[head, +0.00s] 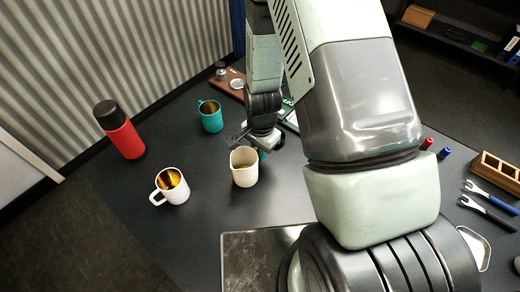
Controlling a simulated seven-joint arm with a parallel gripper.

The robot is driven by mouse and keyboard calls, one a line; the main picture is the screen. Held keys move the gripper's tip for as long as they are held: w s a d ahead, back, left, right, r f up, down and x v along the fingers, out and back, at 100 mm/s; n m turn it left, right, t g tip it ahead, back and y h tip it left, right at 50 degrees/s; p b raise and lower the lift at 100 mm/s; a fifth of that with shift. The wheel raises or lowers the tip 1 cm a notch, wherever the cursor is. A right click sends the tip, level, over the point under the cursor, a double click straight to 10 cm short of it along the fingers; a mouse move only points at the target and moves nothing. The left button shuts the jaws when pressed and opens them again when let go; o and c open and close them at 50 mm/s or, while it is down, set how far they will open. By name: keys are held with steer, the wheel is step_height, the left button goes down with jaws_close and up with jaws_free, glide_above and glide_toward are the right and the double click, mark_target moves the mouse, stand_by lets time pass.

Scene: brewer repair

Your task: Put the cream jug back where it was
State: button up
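The cream jug (244,168) is upright near the middle of the dark table in the head view, to the right of a white mug. Its mouth faces up and looks empty. My gripper (255,148) is right behind the jug, close to its back and rim. The jug and my wrist partly hide the fingers, so I cannot tell whether they are shut on the jug or only beside it. I also cannot tell whether the jug's base touches the table.
A white mug (172,186) with amber liquid, a teal mug (210,116) and a red flask (120,131) stand to the left. A brown board (229,83) with small parts lies behind. Wrenches (488,213) and a wooden block (496,172) lie at right.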

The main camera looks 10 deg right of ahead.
steer(key=o, duration=0.5)
steer(key=shift+c, duration=0.2)
step_height(320, 180, up, 12)
steer(key=shift+d+f, duration=0.1)
steer(key=shift+f, duration=0.05)
steer(key=s+d+r+n+t, duration=0.1)
steer(key=s+r+n, duration=0.1)
steer(key=r, duration=0.7)
steer(key=s+d+r+n+t, duration=0.1)
steer(key=d+r+n, duration=0.1)
steer(key=r, duration=0.6)
steer(key=s+d+r+n+t, duration=0.3)
steer(key=s+r+n, duration=0.2)
steer(key=s+r, duration=0.7)
steer(key=shift+s+r+n, duration=0.3)
steer(key=shift+s+r, duration=0.1)
steer(key=shift+s, duration=0.55)
steer(key=shift+d, duration=0.1)
